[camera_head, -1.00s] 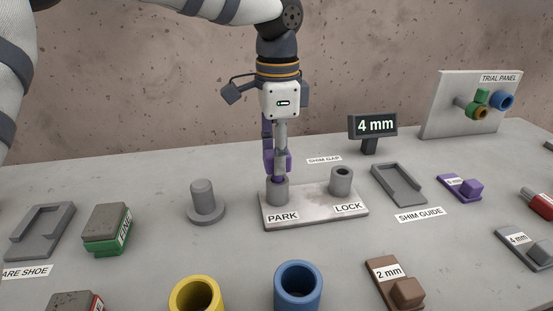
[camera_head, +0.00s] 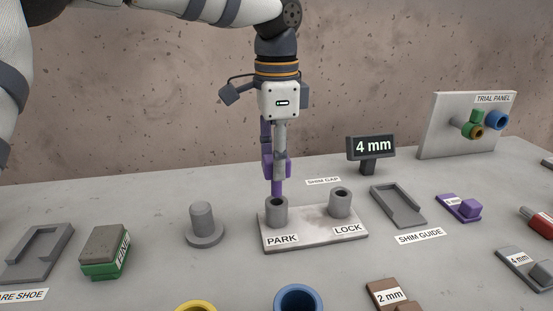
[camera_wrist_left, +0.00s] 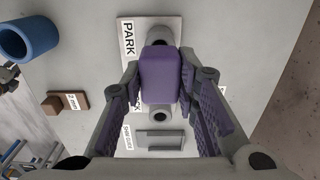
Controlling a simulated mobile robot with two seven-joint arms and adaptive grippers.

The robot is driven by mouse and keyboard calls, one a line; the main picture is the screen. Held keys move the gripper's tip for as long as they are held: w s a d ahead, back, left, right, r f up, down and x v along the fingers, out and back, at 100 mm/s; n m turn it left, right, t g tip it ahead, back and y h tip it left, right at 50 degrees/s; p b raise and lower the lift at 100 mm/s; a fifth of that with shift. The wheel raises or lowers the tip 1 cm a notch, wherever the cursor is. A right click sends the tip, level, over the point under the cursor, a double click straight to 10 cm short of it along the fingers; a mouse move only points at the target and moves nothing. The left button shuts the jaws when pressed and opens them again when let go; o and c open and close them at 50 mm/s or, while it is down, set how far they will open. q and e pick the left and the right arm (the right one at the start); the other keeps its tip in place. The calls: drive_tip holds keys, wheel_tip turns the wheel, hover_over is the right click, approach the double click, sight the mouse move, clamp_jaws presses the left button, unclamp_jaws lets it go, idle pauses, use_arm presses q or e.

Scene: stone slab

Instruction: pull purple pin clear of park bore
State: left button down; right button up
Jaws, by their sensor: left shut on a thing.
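The purple pin (camera_head: 277,187) hangs upright from my left gripper (camera_head: 274,166), above the PARK bore (camera_head: 276,213) on the grey plate (camera_head: 312,234). The pin's lower end is at the bore's mouth, whose dark opening shows. I cannot tell whether the tip is fully out. In the left wrist view the pin's block-shaped purple head (camera_wrist_left: 160,75) sits between the fingers of my left gripper (camera_wrist_left: 165,85) and hides part of the plate. The LOCK bore (camera_head: 340,203) stands empty to the right. My right gripper is not in view.
A grey peg on a round base (camera_head: 205,226) stands left of the plate. The shim guide (camera_head: 398,205) and a 4 mm display (camera_head: 370,149) are to the right. A blue ring (camera_head: 298,298) is in front. The trial panel (camera_head: 440,140) stands at back right.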

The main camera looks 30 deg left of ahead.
use_arm(q)
drive_tip(key=shift+r, duration=3.05)
drive_tip(key=shift+f, duration=0.1)
